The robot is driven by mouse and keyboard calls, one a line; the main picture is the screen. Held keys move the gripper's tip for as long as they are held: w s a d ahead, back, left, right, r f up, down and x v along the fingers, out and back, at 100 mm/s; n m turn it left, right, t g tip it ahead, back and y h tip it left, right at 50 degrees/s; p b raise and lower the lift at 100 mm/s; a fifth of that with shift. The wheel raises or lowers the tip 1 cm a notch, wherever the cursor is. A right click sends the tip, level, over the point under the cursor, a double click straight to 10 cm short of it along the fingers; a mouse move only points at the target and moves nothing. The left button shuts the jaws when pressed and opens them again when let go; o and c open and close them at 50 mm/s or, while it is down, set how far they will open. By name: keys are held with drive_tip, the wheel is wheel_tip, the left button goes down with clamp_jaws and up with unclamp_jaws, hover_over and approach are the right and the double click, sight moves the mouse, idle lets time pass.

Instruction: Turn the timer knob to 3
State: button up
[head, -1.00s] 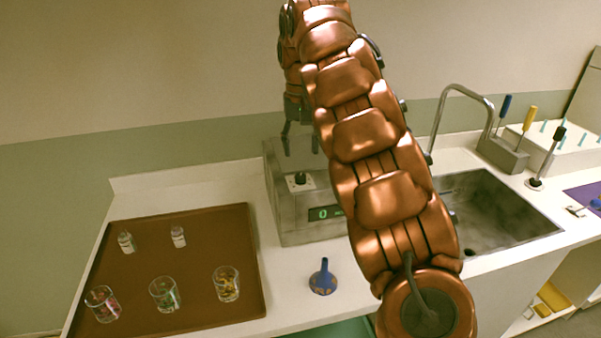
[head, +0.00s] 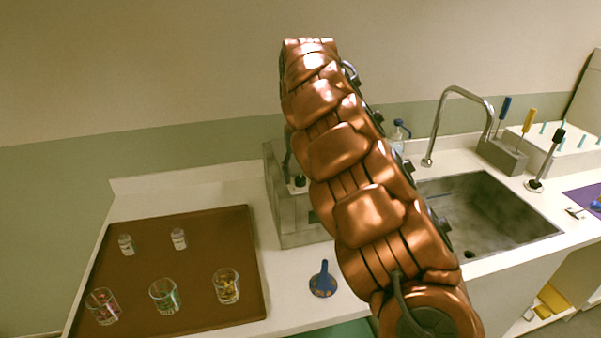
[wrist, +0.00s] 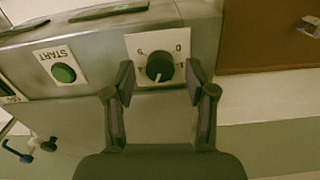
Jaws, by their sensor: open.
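The timer knob (wrist: 159,67) is a black round dial with a pale pointer line, on a white label plate (wrist: 140,44) on the grey metal machine. In the wrist view my gripper (wrist: 159,78) is open, with one finger on each side of the knob; I cannot tell whether either finger touches it. In the head view my arm hides most of the machine (head: 285,215), and only a bit of the dark knob (head: 299,181) shows. The machine's display is hidden there. A green START button (wrist: 64,73) sits left of the knob in the wrist view.
A brown tray (head: 200,255) with several glasses and small bottles stands left of the machine. A sink (head: 490,215) with a tall faucet is at the right.

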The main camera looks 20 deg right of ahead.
drive_tip(key=shift+f, duration=0.2)
drive_tip(key=shift+c, duration=0.4)
clamp_jaws()
